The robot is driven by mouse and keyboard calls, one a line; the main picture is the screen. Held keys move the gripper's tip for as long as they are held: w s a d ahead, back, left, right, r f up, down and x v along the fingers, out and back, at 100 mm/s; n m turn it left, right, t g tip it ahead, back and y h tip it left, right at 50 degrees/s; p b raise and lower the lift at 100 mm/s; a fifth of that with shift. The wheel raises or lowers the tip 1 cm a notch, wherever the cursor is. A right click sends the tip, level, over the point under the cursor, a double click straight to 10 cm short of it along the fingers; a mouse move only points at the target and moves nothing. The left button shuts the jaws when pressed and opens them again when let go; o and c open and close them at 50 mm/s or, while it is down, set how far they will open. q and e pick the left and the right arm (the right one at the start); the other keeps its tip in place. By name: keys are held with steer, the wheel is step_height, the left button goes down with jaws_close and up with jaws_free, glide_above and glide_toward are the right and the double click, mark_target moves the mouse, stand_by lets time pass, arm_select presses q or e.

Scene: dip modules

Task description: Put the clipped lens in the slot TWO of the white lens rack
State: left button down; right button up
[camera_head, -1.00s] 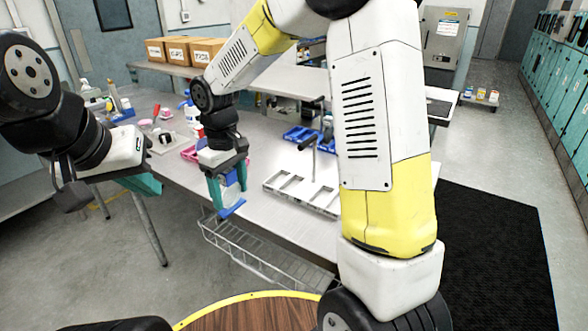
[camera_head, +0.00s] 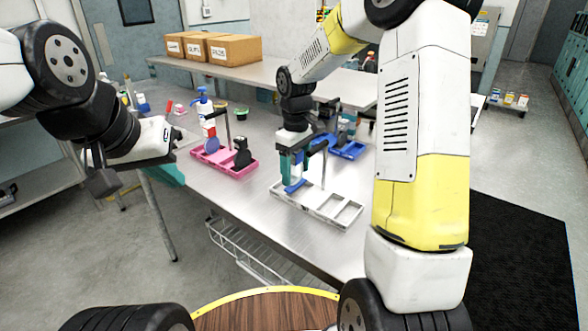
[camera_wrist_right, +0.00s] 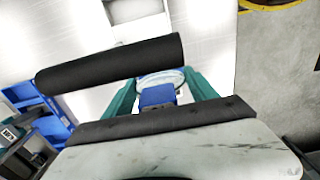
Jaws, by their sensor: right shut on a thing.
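The white lens rack (camera_head: 352,222) lies on the table with several rectangular openings; I cannot read any slot labels. My right gripper (camera_head: 290,181) points down over the rack's left end, shut on the clipped lens. The lens's blue clip (camera_head: 295,187) shows low between the teal fingers, close to the rack; I cannot tell whether it touches. In the right wrist view, the blue clip (camera_wrist_right: 157,96) and round clear lens (camera_wrist_right: 160,80) sit between the fingers, and part of the rack (camera_wrist_right: 135,10) is at the top. My left gripper (camera_head: 168,174) hangs off the table's left side.
A thin upright post (camera_head: 323,170) stands by the rack, close to my right gripper. A dark bar (camera_wrist_right: 110,75) crosses the wrist view. A pink tray (camera_head: 240,172) holding a dark item is left, and a blue tray (camera_head: 350,152) is behind. Bare table lies left of the rack.

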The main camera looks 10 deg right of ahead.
mark_target(301, 182)
steer(key=shift+w+d, duration=0.25)
steer(key=shift+d, duration=0.2)
steer(key=shift+w+d+f, duration=0.1)
steer(key=shift+d+f, duration=0.05)
steer(key=shift+f, duration=0.8)
steer(key=shift+w+d+f, duration=0.1)
steer(key=shift+d+f, duration=0.05)
steer(key=shift+f, duration=0.75)
steer(key=shift+f, duration=0.15)
steer(key=o, duration=1.4)
steer(key=shift+c, duration=0.2)
step_height(301, 182, up, 12)
steer(key=shift+r, duration=0.2)
